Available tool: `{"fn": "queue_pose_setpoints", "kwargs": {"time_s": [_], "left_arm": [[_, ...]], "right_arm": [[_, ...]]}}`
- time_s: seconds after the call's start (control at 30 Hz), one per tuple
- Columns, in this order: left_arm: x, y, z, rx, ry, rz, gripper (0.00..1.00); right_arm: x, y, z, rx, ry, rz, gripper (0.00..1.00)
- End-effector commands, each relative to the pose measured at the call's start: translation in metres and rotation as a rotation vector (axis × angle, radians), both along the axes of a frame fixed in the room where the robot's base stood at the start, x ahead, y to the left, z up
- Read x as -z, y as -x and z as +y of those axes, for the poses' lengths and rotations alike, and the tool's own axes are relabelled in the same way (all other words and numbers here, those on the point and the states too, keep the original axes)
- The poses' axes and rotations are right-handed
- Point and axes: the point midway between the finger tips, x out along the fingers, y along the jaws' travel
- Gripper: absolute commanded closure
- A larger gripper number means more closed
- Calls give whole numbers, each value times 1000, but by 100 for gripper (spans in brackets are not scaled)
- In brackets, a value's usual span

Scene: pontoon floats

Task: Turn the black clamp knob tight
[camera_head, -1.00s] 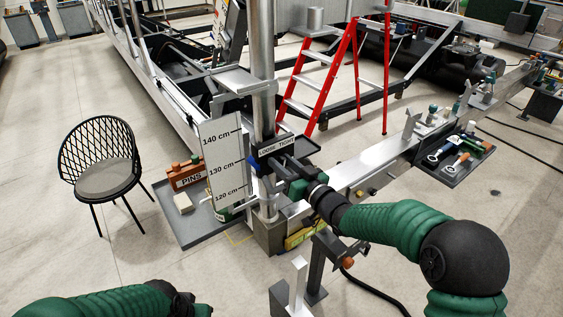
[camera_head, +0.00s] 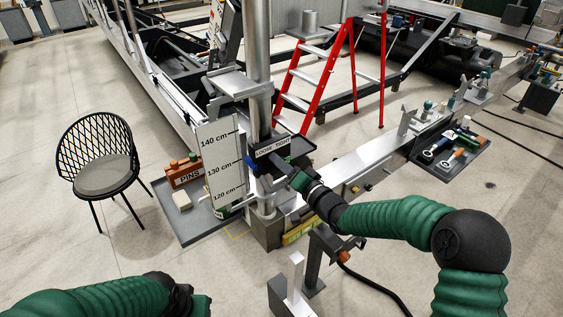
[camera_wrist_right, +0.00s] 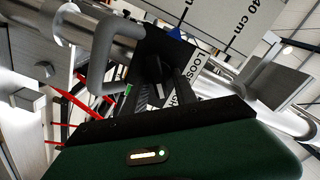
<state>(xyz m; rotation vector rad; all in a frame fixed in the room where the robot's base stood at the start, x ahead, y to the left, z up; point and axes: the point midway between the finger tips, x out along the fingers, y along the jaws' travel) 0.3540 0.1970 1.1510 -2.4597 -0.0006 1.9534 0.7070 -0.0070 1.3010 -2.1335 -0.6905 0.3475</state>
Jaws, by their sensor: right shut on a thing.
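The clamp on the upright metal post (camera_head: 257,60) has a dark plate labelled LOOSE TIGHT (camera_head: 272,149). My right gripper (camera_head: 281,170) reaches the clamp from the right, just below that label. It is shut on the black clamp knob, which the gripper mostly hides in the head view. In the right wrist view, the dark fingers (camera_wrist_right: 172,88) close at the black knob (camera_wrist_right: 155,68) in front of the clamp. The knob's exact angle cannot be read. My left gripper (camera_head: 188,300) is low at the bottom left, away from the clamp; its fingers are unclear.
A height scale board (camera_head: 219,160) stands left of the clamp, near an orange PINS box (camera_head: 186,175). A metal beam (camera_head: 345,160) runs right toward a tool tray (camera_head: 450,168). A red stepladder (camera_head: 318,88) stands behind; a chair (camera_head: 100,170) is left.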

Motion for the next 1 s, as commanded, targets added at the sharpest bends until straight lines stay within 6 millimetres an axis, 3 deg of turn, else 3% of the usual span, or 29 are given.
{"fn": "queue_pose_setpoints", "kwargs": {"time_s": [0.53, 0.57, 0.7, 1.0], "left_arm": [[-1, 0, 0, 0, 0, 0, 64], [-1, 0, 0, 0, 0, 0, 64], [-1, 0, 0, 0, 0, 0, 64], [-1, 0, 0, 0, 0, 0, 64]], "right_arm": [[-4, 0, 1, -2, -26, 8, 100], [-4, 0, 1, -2, -27, 8, 64], [-3, 0, 1, -2, -25, 9, 45], [-1, 0, 0, -1, -23, 13, 44]]}}
